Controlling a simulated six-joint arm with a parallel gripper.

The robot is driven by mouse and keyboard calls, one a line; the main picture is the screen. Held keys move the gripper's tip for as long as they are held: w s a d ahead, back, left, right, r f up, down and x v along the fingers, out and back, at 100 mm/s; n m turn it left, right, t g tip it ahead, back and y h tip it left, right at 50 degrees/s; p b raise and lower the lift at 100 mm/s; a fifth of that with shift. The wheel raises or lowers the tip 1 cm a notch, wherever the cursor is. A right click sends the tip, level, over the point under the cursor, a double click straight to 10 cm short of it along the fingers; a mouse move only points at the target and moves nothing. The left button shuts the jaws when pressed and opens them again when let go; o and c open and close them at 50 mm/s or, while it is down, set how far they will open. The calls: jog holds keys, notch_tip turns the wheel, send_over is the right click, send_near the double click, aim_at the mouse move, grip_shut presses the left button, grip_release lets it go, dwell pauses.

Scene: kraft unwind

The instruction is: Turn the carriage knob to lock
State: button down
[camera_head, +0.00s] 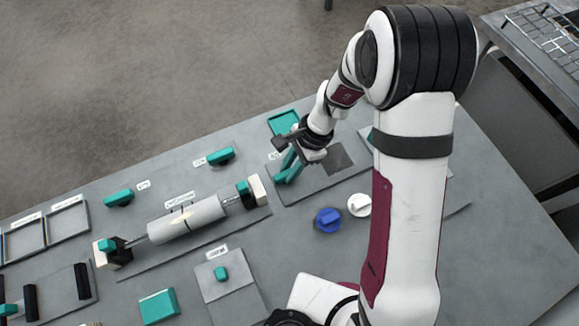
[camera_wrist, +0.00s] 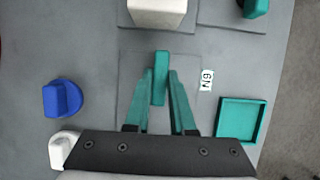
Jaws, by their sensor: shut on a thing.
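My gripper (camera_wrist: 160,88) has teal fingers and is shut on a narrow teal bar-shaped piece (camera_wrist: 160,60) over a grey plate. In the head view my gripper (camera_head: 289,168) is low over that plate, right of the roller unit. The fingers hide part of the held piece, and I cannot tell whether it is the carriage knob. A small label beside it is too small to read surely. The white roller (camera_head: 186,219) lies on its shaft between two end blocks, each with a teal part. The near right end block (camera_head: 258,188) also shows in the wrist view (camera_wrist: 158,12).
A blue knob (camera_head: 328,220) and a white knob (camera_head: 358,205) stand right of the roller. A teal tray (camera_head: 284,122) lies beyond my gripper. Other teal pieces (camera_head: 221,156) and a teal block (camera_head: 158,306) sit on the grey table. My arm covers the right side.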

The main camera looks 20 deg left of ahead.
jog(key=n+h, duration=0.1)
jog(key=n, duration=0.2)
jog(key=shift+w+a+n+g, duration=0.1)
jog(key=shift+w+n+g, duration=0.05)
jog(key=shift+n+g, duration=0.25)
jog(key=n+h, duration=0.2)
jog(key=n, duration=0.2)
jog(key=shift+a+n, duration=0.1)
jog(key=shift+n, duration=0.2)
jog(key=n, duration=0.2)
jog(key=n+h, duration=0.1)
jog(key=n, duration=0.1)
jog(key=shift+a+h, duration=0.15)
jog(key=shift+h, duration=0.15)
jog(key=n+h, duration=0.1)
jog(key=n, duration=0.3)
jog(key=shift+a+t, duration=0.1)
jog(key=shift+t, duration=0.2)
jog(key=shift+n+h, duration=0.3)
jog(key=shift+n, duration=0.2)
jog(key=c, duration=0.8)
grip_release()
jog(key=shift+o, duration=0.2)
